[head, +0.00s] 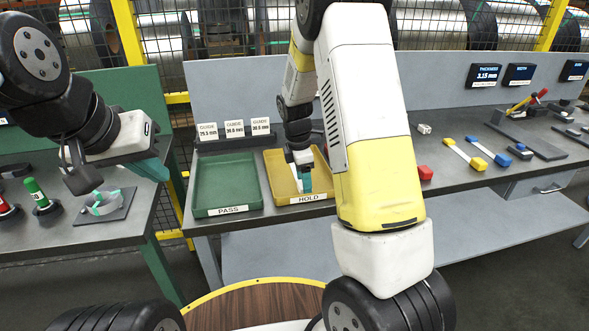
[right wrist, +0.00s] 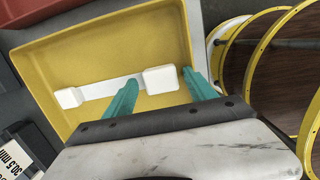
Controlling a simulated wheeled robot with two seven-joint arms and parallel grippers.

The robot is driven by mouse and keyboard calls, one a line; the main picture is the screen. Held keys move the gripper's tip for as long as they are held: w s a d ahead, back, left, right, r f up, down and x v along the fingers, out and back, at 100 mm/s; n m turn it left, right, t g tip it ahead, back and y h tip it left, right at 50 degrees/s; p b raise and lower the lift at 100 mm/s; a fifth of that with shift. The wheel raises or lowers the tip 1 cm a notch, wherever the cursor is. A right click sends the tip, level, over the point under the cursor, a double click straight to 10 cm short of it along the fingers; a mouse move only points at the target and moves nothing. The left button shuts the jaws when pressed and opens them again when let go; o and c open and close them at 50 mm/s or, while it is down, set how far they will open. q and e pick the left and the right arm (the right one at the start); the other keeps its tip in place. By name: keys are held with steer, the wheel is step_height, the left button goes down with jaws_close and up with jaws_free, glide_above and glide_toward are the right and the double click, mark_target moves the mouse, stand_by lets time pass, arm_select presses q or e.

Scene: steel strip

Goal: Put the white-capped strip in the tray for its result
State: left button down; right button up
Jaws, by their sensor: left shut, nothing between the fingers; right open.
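The white-capped strip (right wrist: 105,89) lies in the yellow HOLD tray (right wrist: 120,27), seen from above in the right wrist view. Its two white end caps both show, one near the tray's left wall, one near the middle. My right gripper (right wrist: 160,90) is open, with its teal fingers on either side of the nearer cap. In the head view my right gripper (head: 304,180) reaches down into the yellow tray (head: 277,177), and I cannot make out the strip there. The green PASS tray (head: 225,183) beside it is empty. My left gripper (head: 153,168) is shut and empty over the green bench.
Guide cards (head: 234,128) stand behind the trays. Blue-and-yellow-capped strips (head: 465,153) and a red cap (head: 425,173) lie to the right on the grey bench. A thickness display (head: 484,75) stands at the back. The green bench holds a ring fixture (head: 103,203) and a green-handled gauge (head: 38,193).

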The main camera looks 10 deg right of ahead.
steer(key=shift+s, duration=0.1)
steer(key=shift+a+r, duration=0.25)
steer(key=shift+r, duration=1.7)
steer(key=shift+a+r, duration=0.2)
steer(key=shift+r, duration=1.75)
steer(key=shift+r, duration=0.1)
steer(key=s+r+m+t+y, duration=0.3)
steer(key=s+r+m, duration=0.6)
steer(key=s+r, duration=0.3)
steer(key=s+a+r+m+t, duration=0.1)
steer(key=s+r+m+t, duration=0.2)
steer(key=s+m, duration=0.5)
steer(key=s+r, duration=0.1)
steer(key=s, duration=0.3)
steer(key=shift+a+r+m+y, duration=0.15)
steer(key=shift+r+m+y, duration=0.15)
steer(key=shift+r+m, duration=0.1)
steer(key=shift+s, duration=0.1)
